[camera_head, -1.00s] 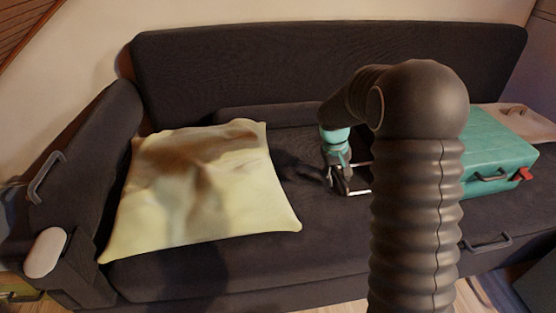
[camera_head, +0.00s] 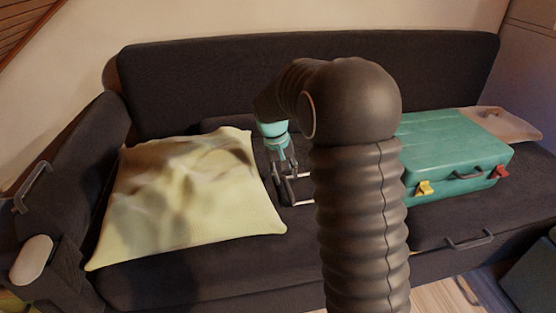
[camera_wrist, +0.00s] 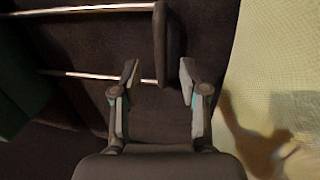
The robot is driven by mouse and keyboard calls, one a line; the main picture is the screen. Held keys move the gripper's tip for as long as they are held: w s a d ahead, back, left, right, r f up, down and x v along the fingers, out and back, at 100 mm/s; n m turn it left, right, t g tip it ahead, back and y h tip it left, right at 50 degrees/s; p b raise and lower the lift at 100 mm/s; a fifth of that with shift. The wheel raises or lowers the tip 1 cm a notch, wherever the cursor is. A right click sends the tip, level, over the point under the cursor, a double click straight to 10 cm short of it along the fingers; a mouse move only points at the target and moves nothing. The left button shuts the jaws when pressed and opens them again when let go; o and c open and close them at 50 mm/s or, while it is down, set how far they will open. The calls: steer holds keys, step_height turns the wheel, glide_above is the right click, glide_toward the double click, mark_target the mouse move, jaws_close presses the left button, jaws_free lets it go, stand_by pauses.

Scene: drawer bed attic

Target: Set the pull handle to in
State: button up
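A teal suitcase (camera_head: 455,150) lies on the dark sofa seat, right of my arm. The pull handle shows in the wrist view as two thin metal rods (camera_wrist: 95,74) ending in a dark grip bar (camera_wrist: 168,45). The rods run in from the left, where the suitcase edge is dim. In the head view, the rods (camera_head: 299,203) show just left of my arm; my arm hides where they meet the suitcase. My gripper (camera_wrist: 158,72) is open, its fingers apart. The grip bar's lower end appears between the fingertips; I cannot tell whether they touch it.
A pale yellow cushion (camera_head: 185,205) lies on the seat left of the gripper, close to it in the wrist view (camera_wrist: 275,75). The suitcase has a yellow latch (camera_head: 424,188) and a red latch (camera_head: 502,172). The sofa's backrest (camera_head: 300,85) rises behind. A sofa drawer handle (camera_head: 469,240) is low at right.

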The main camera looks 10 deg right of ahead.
steer(key=shift+a+r, duration=0.2)
steer(key=shift+r, duration=0.65)
steer(key=shift+a+r, duration=0.2)
steer(key=shift+r, duration=0.6)
steer(key=shift+a+r, duration=0.2)
steer(key=shift+r, duration=0.65)
